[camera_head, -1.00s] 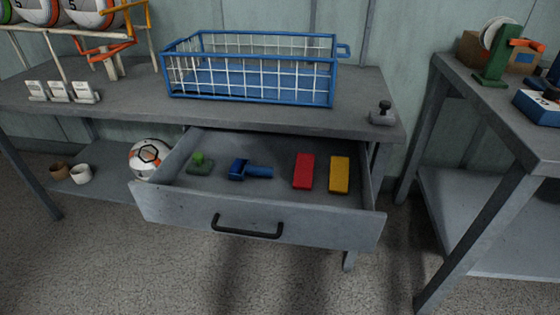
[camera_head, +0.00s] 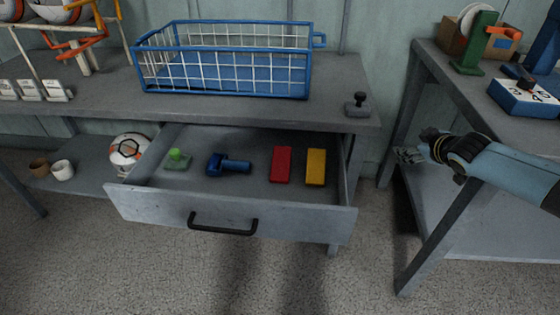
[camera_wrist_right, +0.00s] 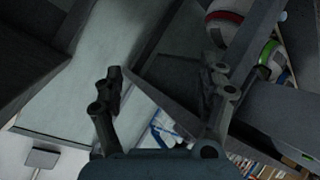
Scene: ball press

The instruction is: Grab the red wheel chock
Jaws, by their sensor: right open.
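The red wheel chock (camera_head: 281,165) is a red block lying in the open drawer (camera_head: 230,216), in the right half of it. A yellow block (camera_head: 316,167) lies just to its right, with a small gap between them. My right gripper (camera_head: 404,155) is open and empty, out to the right of the drawer, between the two workbenches. It is well apart from the red chock. In the right wrist view my right gripper's fingers (camera_wrist_right: 165,95) are spread with nothing between them, and I cannot make out the chock there. My left gripper is not in view.
A blue tool (camera_head: 229,164) and a green item (camera_head: 178,159) share the drawer. The bench top (camera_head: 200,107) overhangs the drawer's back and carries a blue wire basket (camera_head: 222,82). The right bench's leg (camera_head: 440,240) stands near my right arm. The floor in front is clear.

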